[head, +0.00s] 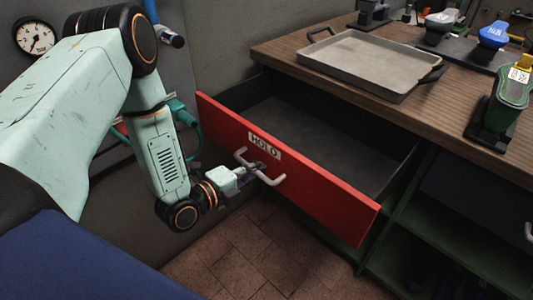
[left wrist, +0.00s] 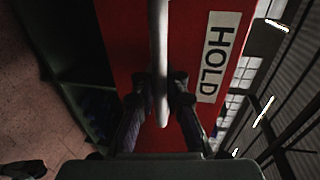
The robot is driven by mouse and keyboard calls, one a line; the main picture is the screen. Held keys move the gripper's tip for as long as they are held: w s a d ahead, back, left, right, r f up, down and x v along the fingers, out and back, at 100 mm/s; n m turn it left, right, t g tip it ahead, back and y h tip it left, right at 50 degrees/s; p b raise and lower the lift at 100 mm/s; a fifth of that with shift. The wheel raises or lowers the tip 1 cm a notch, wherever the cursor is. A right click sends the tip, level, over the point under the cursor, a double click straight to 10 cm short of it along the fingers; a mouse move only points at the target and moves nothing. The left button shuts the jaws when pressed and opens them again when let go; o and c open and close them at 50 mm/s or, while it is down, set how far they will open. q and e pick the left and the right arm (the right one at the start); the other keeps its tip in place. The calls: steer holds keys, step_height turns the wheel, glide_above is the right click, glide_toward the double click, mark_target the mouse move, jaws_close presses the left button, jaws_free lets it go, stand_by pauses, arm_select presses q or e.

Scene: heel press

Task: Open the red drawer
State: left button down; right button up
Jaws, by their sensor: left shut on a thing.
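The red drawer (head: 312,189) is pulled well out of the bench, and its empty dark inside shows. Its front carries a white label reading HOLD and a pale bar handle (head: 262,172). My left gripper (head: 262,172) is at the handle, shut on its bar. In the left wrist view the two dark fingers (left wrist: 161,88) stand on either side of the handle bar (left wrist: 159,40), in front of the red face (left wrist: 125,40) with the HOLD label. My right gripper is not in view.
A grey tray (head: 345,75) with dark handles lies on the wooden bench top (head: 450,115) above the drawer. A green device (head: 503,105) and a blue-topped one (head: 492,36) stand to the right. Open green shelving (head: 425,235) is below. Tiled floor (head: 235,255) is clear under the drawer.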

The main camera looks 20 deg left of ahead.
arm_select(q)
steer(key=shift+s+a+r, duration=0.1)
steer(key=shift+s+a, duration=0.1)
steer(key=shift+s, duration=0.35)
steer(key=c, duration=1.4)
jaws_free()
steer(key=shift+v, duration=5.95)
steer(key=shift+s, duration=0.1)
